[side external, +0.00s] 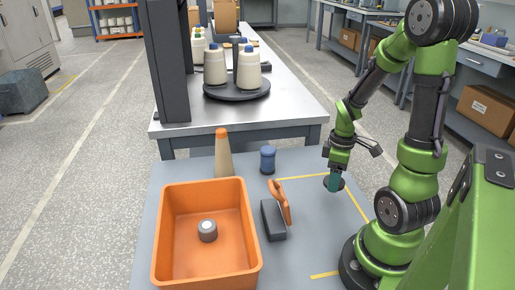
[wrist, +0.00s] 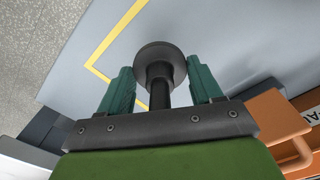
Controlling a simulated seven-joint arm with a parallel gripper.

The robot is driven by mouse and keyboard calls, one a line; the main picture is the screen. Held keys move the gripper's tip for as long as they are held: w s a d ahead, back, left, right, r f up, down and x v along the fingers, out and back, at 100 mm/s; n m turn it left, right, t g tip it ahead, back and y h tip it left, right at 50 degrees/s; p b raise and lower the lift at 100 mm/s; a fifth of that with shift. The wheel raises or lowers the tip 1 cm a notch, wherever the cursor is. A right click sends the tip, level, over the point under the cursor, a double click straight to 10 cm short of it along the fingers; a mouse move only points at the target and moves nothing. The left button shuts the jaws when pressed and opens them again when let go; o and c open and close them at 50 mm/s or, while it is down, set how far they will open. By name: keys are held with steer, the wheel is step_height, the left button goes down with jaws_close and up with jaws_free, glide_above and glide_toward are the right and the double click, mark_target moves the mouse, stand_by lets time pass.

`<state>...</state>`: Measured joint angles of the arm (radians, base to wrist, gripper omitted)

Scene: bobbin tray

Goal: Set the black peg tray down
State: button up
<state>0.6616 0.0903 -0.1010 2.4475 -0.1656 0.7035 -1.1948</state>
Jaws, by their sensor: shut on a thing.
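The black peg tray (wrist: 160,60), a round black disc with a post, sits between the green fingertips of my gripper (wrist: 158,90) in the wrist view. My gripper (side external: 334,181) is shut on its post. In the side external view, the dark disc (side external: 326,184) is low at the right of the grey-blue table (side external: 305,225), near a corner of the yellow line. I cannot tell whether it touches the tabletop. The fingers hide part of it.
An orange bin (side external: 163,240) holding a small grey-and-white piece (side external: 207,231) stands at front left. An orange-tipped cone (side external: 223,153), a blue spool (side external: 267,159) and a dark block with an orange handle (side external: 272,220) stand nearby. The yellow-lined area looks clear.

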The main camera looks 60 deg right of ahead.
mark_target(289, 194)
steer(key=shift+n, duration=0.5)
steer(key=w+a, duration=0.1)
steer(key=w, duration=0.1)
steer(key=w+a, duration=0.1)
steer(key=w, duration=0.1)
steer(key=w+a+r, duration=0.1)
steer(key=w, duration=0.1)
steer(key=shift+a, duration=0.15)
steer(key=w+a+r+m, duration=0.2)
steer(key=w+a, duration=0.1)
steer(key=w, duration=0.2)
steer(key=shift+m, duration=0.9)
steer(key=f, duration=0.7)
steer(key=shift+d+f, duration=0.25)
steer(key=shift+f, duration=0.1)
steer(key=shift+f, duration=0.1)
steer(key=o, duration=1.1)
steer(key=shift+c, duration=0.2)
